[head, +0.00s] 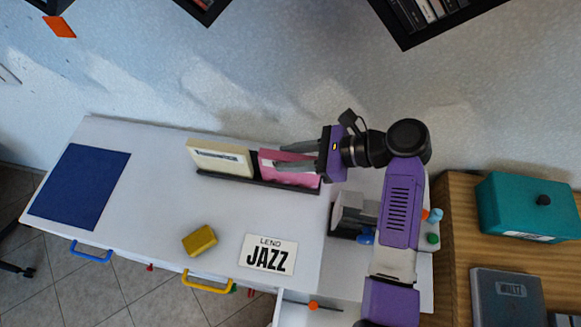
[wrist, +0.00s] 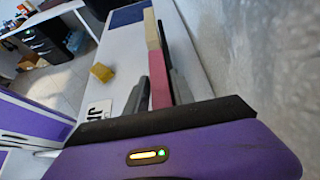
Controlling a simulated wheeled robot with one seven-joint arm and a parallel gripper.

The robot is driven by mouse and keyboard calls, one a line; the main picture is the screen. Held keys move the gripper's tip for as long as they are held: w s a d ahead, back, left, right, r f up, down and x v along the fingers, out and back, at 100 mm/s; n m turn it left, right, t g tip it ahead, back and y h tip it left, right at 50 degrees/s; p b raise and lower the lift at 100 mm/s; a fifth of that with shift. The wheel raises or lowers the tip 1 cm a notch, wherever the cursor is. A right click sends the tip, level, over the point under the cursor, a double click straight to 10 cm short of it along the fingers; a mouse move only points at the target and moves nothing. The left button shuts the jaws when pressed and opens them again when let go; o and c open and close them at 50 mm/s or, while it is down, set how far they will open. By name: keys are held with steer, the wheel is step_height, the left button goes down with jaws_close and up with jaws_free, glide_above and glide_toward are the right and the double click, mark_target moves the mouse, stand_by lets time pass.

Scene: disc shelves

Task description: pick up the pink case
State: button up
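The pink case (head: 268,168) stands upright on its edge in a low black rack on the white desk, beside a cream case (head: 220,160). My gripper (head: 277,156) has come in from the right, with one finger on the near side of the pink case and one on the far side. In the wrist view my gripper (wrist: 160,88) has its two fingers parted, with the pink case (wrist: 160,66) between them. The fingers look close to its faces; contact is hard to make out. My fingers cover part of the case in the head view.
The black rack (head: 240,183) runs along the back of the desk near the wall. A yellow block (head: 200,241), a JAZZ card (head: 268,255) and a blue mat (head: 80,187) lie on the desk. A teal box (head: 528,208) sits on the wooden surface at right.

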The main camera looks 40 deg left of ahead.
jaws_close()
steer(key=shift+r, duration=0.1)
stand_by(1.0)
